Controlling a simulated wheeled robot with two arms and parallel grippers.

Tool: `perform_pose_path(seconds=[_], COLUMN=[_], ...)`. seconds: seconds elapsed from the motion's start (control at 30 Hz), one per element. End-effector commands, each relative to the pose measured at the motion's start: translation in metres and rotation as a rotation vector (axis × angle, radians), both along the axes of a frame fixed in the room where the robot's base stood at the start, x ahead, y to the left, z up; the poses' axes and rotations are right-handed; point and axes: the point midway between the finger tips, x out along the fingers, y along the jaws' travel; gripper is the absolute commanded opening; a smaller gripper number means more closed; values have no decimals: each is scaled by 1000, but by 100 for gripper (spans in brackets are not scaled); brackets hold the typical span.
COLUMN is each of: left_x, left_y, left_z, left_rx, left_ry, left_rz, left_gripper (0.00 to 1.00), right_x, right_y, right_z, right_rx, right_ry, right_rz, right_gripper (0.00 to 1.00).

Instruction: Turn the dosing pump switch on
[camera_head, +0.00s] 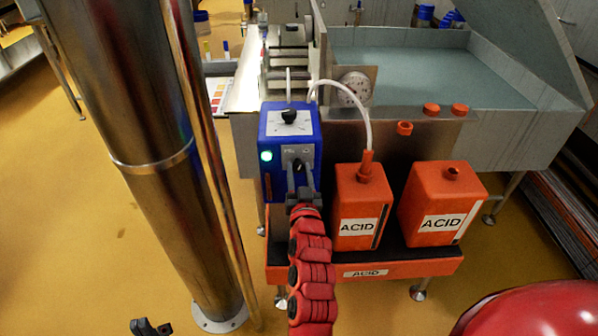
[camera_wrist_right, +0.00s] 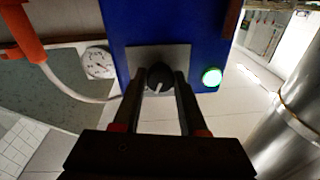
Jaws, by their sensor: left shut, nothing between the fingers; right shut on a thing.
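The blue dosing pump (camera_head: 277,185) stands left of the acid containers. Its black rotary switch (camera_wrist_right: 159,75) sits on a light plate on the front; its white mark points down and slightly left in the right wrist view. A green lamp (camera_head: 266,156) beside it is lit, also in the right wrist view (camera_wrist_right: 212,76). My right gripper (camera_head: 300,170) is at the pump front, its fingers shut on the switch, one on each side (camera_wrist_right: 160,85). My left gripper (camera_head: 150,328) is low at the bottom left, partly cut off, away from the pump; it is shut and empty.
Two orange acid containers (camera_head: 441,202) (camera_head: 361,206) stand in an orange tray (camera_head: 412,266) right of the pump. A white hose (camera_head: 368,125) arches from the pump to the nearer one. A steel column (camera_head: 140,110) rises at the left. A steel vat (camera_head: 430,70) stands behind.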

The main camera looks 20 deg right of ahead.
Motion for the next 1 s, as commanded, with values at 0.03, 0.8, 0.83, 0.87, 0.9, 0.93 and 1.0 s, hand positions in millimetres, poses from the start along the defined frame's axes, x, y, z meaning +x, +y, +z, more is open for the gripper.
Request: perform_pose_path(seconds=[0.03, 0.8, 0.83, 0.87, 0.9, 0.93, 1.0], left_x=[0, 0, 0, 0, 0, 0, 0], left_y=[0, 0, 0, 0, 0, 0, 0], left_z=[0, 0, 0, 0, 0, 0, 0], left_rx=[0, 0, 0, 0, 0, 0, 0], left_ry=[0, 0, 0, 0, 0, 0, 0], left_rz=[0, 0, 0, 0, 0, 0, 0], left_gripper=[0, 0, 0, 0, 0, 0, 0], right_x=[0, 0, 0, 0, 0, 0, 0], right_y=[1, 2, 2, 1, 2, 2, 1], right_z=[-2, -2, -2, -2, -2, -2, -2], right_rx=[28, 153, 153, 153, 153, 153, 153], right_ry=[-3, -40, -41, -41, -40, -41, -41], right_rz=[2, 3, 2, 2, 2, 2, 2], right_gripper=[0, 0, 0, 0, 47, 52, 65])
